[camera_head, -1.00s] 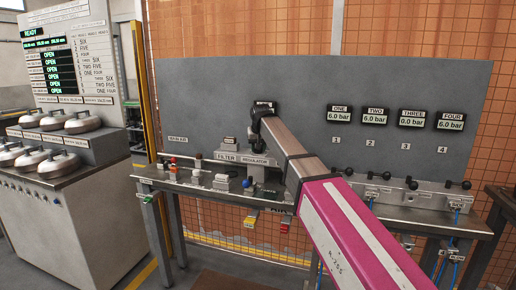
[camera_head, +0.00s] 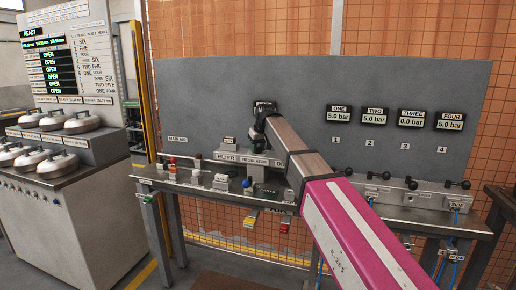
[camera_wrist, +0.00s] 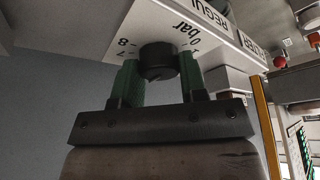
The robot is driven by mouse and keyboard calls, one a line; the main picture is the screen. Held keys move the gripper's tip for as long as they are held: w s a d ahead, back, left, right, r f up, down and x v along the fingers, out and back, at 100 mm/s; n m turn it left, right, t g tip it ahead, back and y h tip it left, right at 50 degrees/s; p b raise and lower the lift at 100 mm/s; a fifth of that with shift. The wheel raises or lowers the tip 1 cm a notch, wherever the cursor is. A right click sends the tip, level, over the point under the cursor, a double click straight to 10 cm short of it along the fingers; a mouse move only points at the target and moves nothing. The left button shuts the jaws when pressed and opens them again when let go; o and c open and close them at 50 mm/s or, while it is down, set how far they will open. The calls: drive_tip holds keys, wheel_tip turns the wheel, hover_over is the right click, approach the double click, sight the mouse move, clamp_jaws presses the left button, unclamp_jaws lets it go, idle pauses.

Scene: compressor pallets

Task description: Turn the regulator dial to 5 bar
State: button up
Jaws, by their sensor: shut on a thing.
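The regulator dial is a round black knob (camera_wrist: 158,60) on a white panel in the wrist view; bar, 0, 7 and 8 show around it. My gripper (camera_wrist: 159,80) is shut on the knob, with one green finger on each side. I cannot make out the knob's pointer. In the head view the regulator (camera_head: 254,160) sits on the bench, and my arm hides its knob. The displays read 5.0 bar on ONE (camera_head: 339,115), TWO (camera_head: 375,116) and FOUR (camera_head: 450,121), and 0.0 bar on THREE (camera_head: 411,117).
The filter (camera_head: 225,157) stands left of the regulator, with small valves near it. Black-handled levers (camera_head: 411,183) line the bench's right side. A grey panel (camera_head: 210,95) rises behind. A cabinet with round lids (camera_head: 60,165) stands at the left.

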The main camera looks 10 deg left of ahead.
drive_tip(key=o, duration=0.9)
drive_tip(key=shift+o, duration=0.2)
drive_tip(key=v, duration=1)
drive_tip(key=shift+s+r, duration=0.15)
drive_tip(key=shift+r, duration=0.25)
